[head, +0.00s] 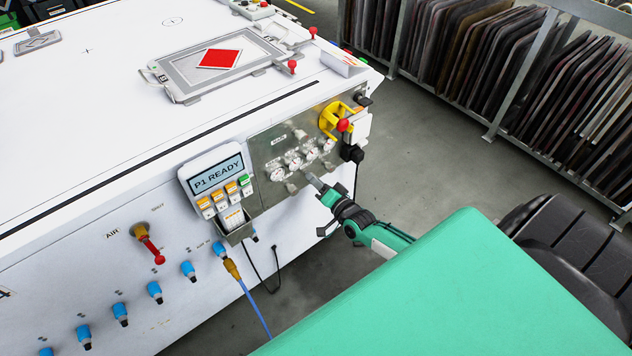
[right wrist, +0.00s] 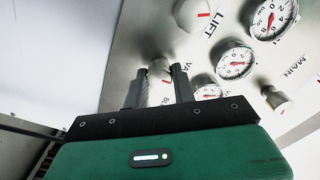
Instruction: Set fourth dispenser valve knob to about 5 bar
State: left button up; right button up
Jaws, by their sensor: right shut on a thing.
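The steel valve panel (head: 300,150) on the side of the white machine carries a row of small round gauges (head: 293,162) with knobs. My right gripper (head: 316,183) is at the panel's lower edge, below the gauges. In the right wrist view its two fingers are on either side of a metal knob (right wrist: 160,69), shut on it; the fingers partly hide it. The label beside it is partly covered and begins with "VA". A nearby gauge (right wrist: 235,62) has a red needle, but its reading is too small to tell. My left gripper is not in view.
Another knob (right wrist: 193,14) is near the "LIFT" label, and one (right wrist: 275,98) is near "MAIN". A yellow-and-red switch (head: 338,119) is at the panel's right end. A "P1 READY" display box (head: 218,180) is left of the panel. A blue hose (head: 254,306) hangs below.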

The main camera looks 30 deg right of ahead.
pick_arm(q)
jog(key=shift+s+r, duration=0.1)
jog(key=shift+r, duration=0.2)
pick_arm(e)
jog(key=shift+f+m, duration=0.1)
jog(key=shift+m, duration=0.6)
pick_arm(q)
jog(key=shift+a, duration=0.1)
pick_arm(e)
jog(key=shift+m, duration=0.3)
jog(key=o, duration=1)
jog(key=shift+s, duration=0.1)
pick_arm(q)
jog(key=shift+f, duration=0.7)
pick_arm(e)
jog(key=s, duration=0.9)
jog(key=s+d, duration=0.1)
jog(key=s, duration=0.3)
jog(key=shift+s, duration=0.3)
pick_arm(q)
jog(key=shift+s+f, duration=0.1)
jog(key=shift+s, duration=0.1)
